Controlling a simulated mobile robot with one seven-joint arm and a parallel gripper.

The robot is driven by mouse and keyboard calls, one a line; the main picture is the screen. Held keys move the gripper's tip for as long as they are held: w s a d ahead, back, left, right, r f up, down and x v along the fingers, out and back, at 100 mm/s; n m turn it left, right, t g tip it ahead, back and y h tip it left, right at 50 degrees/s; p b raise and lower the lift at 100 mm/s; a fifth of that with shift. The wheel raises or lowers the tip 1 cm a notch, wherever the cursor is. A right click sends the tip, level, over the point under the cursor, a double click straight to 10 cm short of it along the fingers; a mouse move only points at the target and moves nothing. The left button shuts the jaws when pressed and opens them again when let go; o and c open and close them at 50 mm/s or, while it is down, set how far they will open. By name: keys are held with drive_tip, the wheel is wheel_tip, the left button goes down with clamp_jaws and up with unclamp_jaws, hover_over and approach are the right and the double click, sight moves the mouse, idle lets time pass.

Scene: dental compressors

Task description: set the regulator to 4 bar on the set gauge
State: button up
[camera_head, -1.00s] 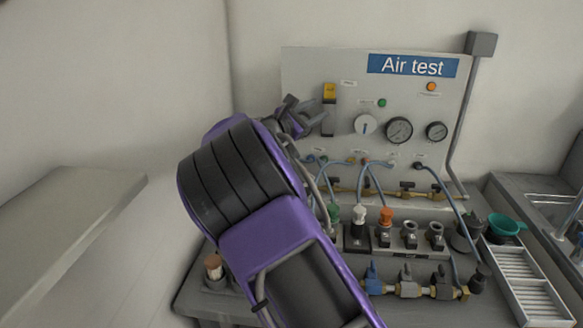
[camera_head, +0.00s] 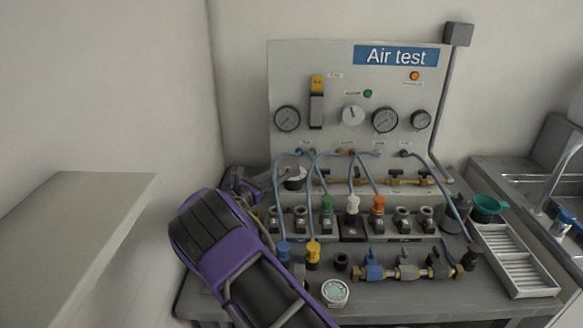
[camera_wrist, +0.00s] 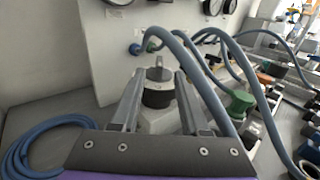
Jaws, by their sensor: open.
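The regulator, a squat unit with a black band and pale base (camera_wrist: 157,95), stands between my gripper's fingers in the wrist view. In the head view it shows at the bench's back left (camera_head: 295,183). My gripper (camera_wrist: 159,76) is open, with one finger on each side of the knob; I cannot tell whether either touches it. In the head view my gripper (camera_head: 280,177) reaches in from the left. Round gauges stand on the panel: a left one (camera_head: 287,119), a middle one (camera_head: 384,120) and a right one (camera_head: 421,120). Their labels and needle readings are too small to read.
The "Air test" panel (camera_head: 335,70) stands behind. Blue hoses (camera_wrist: 195,75) arch close to my gripper's right side. Fittings with coloured caps, including a green one (camera_head: 327,203), stand to the right. A loose round gauge (camera_head: 335,291) lies at the front. A coiled blue hose (camera_wrist: 35,145) lies left.

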sight(287, 169)
drive_tip(key=x, duration=0.7)
clamp_jaws()
drive_tip(key=shift+a, duration=0.1)
